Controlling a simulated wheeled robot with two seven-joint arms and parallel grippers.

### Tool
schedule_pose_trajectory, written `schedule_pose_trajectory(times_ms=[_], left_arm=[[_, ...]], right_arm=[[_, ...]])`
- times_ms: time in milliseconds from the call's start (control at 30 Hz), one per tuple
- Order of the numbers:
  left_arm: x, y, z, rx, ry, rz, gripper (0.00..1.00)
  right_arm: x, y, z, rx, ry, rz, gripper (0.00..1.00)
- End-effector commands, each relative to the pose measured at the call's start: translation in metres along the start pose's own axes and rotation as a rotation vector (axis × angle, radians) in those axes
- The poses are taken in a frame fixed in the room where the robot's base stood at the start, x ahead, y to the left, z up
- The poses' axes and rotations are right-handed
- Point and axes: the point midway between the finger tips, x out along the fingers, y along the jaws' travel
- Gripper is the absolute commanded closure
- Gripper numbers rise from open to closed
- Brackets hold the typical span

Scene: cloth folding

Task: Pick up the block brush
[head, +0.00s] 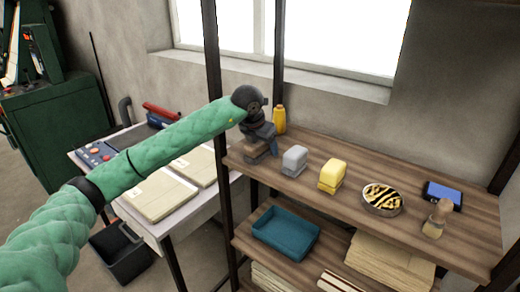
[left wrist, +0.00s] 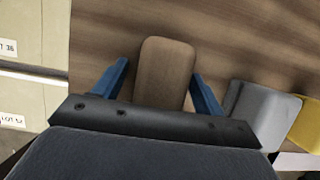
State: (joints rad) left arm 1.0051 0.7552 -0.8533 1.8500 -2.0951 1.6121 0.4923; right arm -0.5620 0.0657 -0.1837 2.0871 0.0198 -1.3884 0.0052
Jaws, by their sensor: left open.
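A brown wooden block, which looks like the block brush (head: 256,156), stands at the left end of the wooden shelf's top board. My left gripper (head: 264,150) is right over it and partly hides it in the head view. In the left wrist view my left gripper (left wrist: 159,72) is open, with one blue finger on each side of the block brush (left wrist: 163,75). Gaps show between the fingers and the block's sides. The block's near end is hidden behind the gripper body. My right gripper is not in view.
A grey block (head: 294,160) and a yellow block (head: 332,176) stand close to the right. Further right are a striped round tin (head: 382,198), a wooden-handled brush (head: 437,218) and a blue box (head: 443,195). A yellow bottle (head: 279,118) stands behind. A dark shelf post (head: 213,70) rises at left.

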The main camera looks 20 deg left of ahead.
Motion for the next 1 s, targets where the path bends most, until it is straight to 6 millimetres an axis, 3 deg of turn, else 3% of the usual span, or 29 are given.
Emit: schedule_pose_trajectory(times_ms=[367, 633, 1000], left_arm=[[0.0006, 0.0, -0.0003, 0.0, 0.0, 0.0, 0.29], [0.0007, 0.0001, -0.0003, 0.0, 0.0, 0.0, 0.8], [-0.0019, 0.0001, 0.0008, 0.0, 0.0, 0.0, 0.8]], right_arm=[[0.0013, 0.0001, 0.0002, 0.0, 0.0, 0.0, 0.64], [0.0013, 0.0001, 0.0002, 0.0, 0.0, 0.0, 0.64], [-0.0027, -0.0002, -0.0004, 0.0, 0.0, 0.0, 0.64]])
